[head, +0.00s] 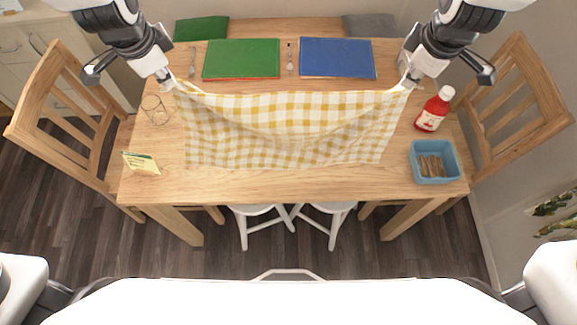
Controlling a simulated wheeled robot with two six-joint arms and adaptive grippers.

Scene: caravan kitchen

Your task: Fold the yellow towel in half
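The yellow and white checked towel (285,130) is over the wooden table in the head view. Its far edge is raised and sags in the middle between my two grippers. Its near part hangs down to or lies on the table top. My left gripper (176,84) is shut on the towel's far left corner. My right gripper (406,86) is shut on the towel's far right corner. The fingertips are small and partly covered by the cloth.
On the table (300,185) are a glass (154,110), a yellow card or packet (141,163), a red bottle (433,110) and a blue basket (434,161). Green (241,58) and blue (337,57) placemats with cutlery lie behind the towel. Chairs stand at both sides.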

